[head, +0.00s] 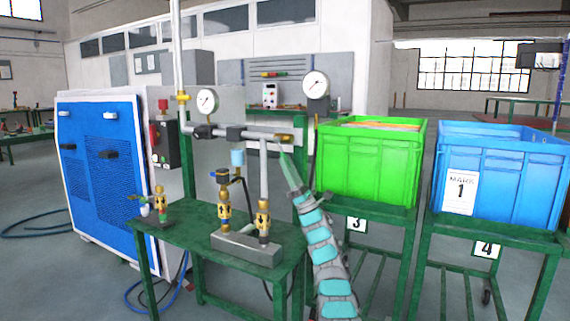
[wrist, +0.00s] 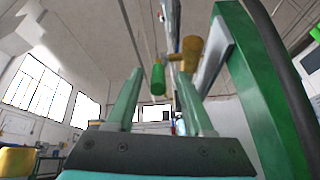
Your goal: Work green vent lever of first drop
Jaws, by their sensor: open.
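A green lever (wrist: 158,76) hangs from a brass valve body (wrist: 191,52) in the wrist view. My gripper (wrist: 159,82) is open, its two pale green fingers on either side of the lever in the picture. I cannot tell how far the lever lies beyond the fingertips, and no contact shows. In the head view my gripper (head: 284,153) points up at the brass end fitting (head: 284,137) of the horizontal grey pipe (head: 255,134). The green lever cannot be made out there. Which drop is the first cannot be told.
A green table (head: 185,237) carries brass valves (head: 224,208) on a grey block. A green crate (head: 370,160) stands close to the right of my arm, with a blue crate (head: 500,175) farther right. In the wrist view a green post (wrist: 262,90) rises close on the right.

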